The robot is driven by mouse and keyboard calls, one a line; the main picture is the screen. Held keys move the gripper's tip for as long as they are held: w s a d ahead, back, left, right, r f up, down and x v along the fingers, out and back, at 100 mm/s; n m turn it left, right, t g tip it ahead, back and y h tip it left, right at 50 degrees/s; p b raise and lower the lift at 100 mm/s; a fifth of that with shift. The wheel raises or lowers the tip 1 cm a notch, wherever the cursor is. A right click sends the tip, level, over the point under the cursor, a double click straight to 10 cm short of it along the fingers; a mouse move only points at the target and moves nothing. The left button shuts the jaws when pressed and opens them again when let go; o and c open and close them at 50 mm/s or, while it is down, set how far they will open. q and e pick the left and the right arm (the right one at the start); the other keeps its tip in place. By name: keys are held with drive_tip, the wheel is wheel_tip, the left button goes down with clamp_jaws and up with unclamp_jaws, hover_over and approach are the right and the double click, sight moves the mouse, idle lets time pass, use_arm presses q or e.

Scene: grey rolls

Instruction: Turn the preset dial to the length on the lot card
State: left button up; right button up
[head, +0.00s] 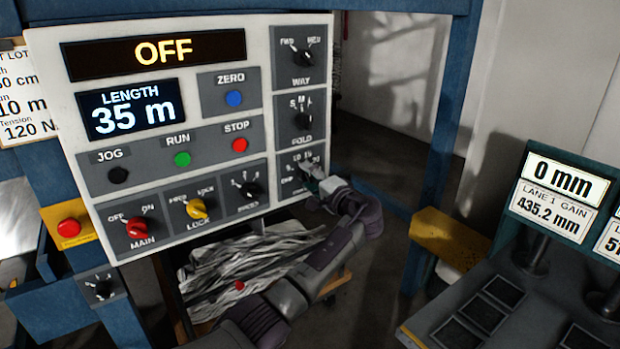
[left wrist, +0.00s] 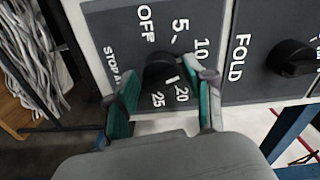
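The preset dial is a black knob (left wrist: 160,72) in the lower right of the panel, ringed by OFF, 5, 10, 20 and 25, with part of the ring hidden. A white mark on its lower right side lies toward 20; I cannot tell for sure that it is the pointer. My left gripper (left wrist: 160,75) is open, one green-padded finger on each side of the knob; contact is unclear. In the head view the gripper (head: 318,180) partly covers the dial. The lot card (head: 18,100), cut off at the left edge, reads "10 m" in its middle line.
The control panel (head: 165,55) shows OFF above and LENGTH 35 m below. A FOLD dial (head: 303,121) sits directly above the preset dial. Red MAIN, yellow LOCK and SPEED knobs are to its left. A blue post (head: 445,110) and a measuring console (head: 480,310) stand to the right.

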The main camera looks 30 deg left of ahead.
use_arm(q)
drive_tip(key=shift+o, duration=0.3)
drive_tip(key=v, duration=1.2)
